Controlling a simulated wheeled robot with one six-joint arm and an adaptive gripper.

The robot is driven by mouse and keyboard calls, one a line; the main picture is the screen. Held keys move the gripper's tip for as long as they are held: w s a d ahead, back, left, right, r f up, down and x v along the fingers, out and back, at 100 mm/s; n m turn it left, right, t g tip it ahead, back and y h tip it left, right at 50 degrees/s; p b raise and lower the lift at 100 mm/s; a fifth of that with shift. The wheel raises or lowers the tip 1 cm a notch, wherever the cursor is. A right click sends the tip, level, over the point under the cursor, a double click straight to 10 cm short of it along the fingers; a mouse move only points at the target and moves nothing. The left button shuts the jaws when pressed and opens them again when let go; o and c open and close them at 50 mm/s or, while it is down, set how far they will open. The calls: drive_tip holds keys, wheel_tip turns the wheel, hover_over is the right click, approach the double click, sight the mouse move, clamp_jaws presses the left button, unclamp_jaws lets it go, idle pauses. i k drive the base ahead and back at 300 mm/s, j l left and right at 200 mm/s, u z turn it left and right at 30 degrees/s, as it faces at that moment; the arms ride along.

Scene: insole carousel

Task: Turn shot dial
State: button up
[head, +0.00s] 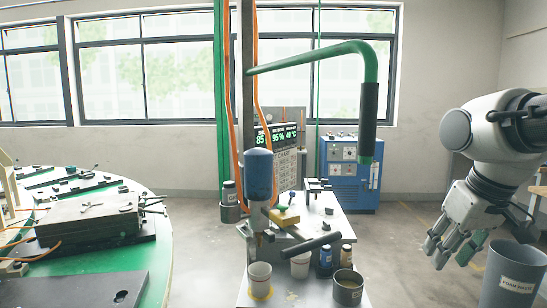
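No dial can be picked out for certain. A control panel (287,160) stands behind the post, with a lit display (278,134) of green figures and rows of small marks too small to read. The post and an orange hose cover part of it. A blue cylinder head (259,175) on the post stands in front of its lower left. My gripper (452,246) hangs at the right, fingers down and apart, with nothing seen between them. It is well to the right of the panel and touches nothing that I can see.
A narrow bench (325,296) holds cups and bottles. A round green table (160,260) with moulds is left. A grey bin (514,275) stands near my gripper. A blue cabinet (366,188) is behind.

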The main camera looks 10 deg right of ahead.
sight(326, 227)
drive_tip(key=i+l+u, duration=0.15)
drive_tip(key=l+u, duration=0.2)
drive_tip(key=l, duration=0.75)
drive_tip(key=l+u, duration=0.35)
drive_tip(key=l, duration=0.7)
